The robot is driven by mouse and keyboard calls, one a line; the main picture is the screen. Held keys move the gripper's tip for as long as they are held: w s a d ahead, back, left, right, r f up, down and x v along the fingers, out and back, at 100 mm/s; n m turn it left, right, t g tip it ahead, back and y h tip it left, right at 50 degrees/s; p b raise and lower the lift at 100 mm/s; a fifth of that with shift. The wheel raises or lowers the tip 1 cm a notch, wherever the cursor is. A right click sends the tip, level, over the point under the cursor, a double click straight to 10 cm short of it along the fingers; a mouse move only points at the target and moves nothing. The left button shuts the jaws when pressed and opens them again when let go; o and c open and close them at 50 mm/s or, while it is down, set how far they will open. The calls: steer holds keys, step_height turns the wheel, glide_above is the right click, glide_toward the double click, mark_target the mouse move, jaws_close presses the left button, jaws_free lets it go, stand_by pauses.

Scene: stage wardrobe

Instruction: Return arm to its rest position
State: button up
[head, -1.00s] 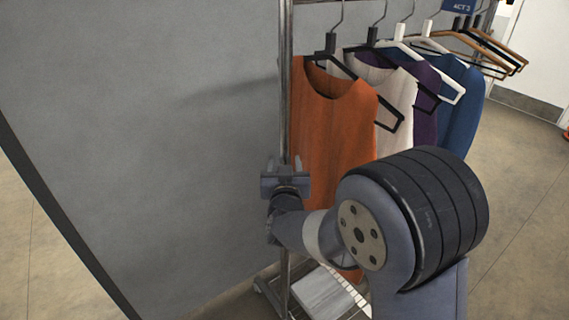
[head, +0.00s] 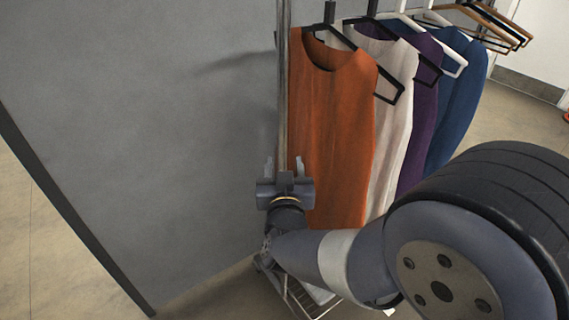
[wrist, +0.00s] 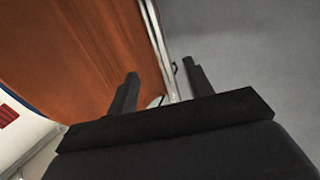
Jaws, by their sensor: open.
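My gripper (head: 284,168) is in front of the rack's upright pole in the head view, just left of the lower part of an orange garment (head: 332,130). Its two fingers stand apart and point up, with nothing held between them. In the wrist view my gripper (wrist: 160,85) shows both dark fingers spread. The orange garment (wrist: 70,50) fills the upper left there, and the metal pole (wrist: 160,45) shows between the fingers. I cannot tell whether a finger touches the pole or the cloth. My arm's large dark joint covers the lower right of the head view.
White (head: 396,110), purple (head: 424,105) and blue (head: 462,100) garments hang right of the orange one. Several empty hangers (head: 500,25) hang farther along. A grey panel (head: 140,120) stands on the left. The rack's base (head: 300,300) is below my gripper. Floor shows at the far left.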

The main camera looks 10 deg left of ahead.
mark_target(281, 140)
steer(key=shift+w, duration=0.1)
steer(key=p+x, duration=0.1)
steer(key=x, duration=0.9)
steer(key=shift+w+a+p, duration=0.1)
steer(key=shift+w+p, duration=0.3)
steer(key=shift+s+a, duration=0.25)
steer(key=shift+s, duration=0.1)
steer(key=shift+f, duration=0.1)
steer(key=shift+p, duration=0.3)
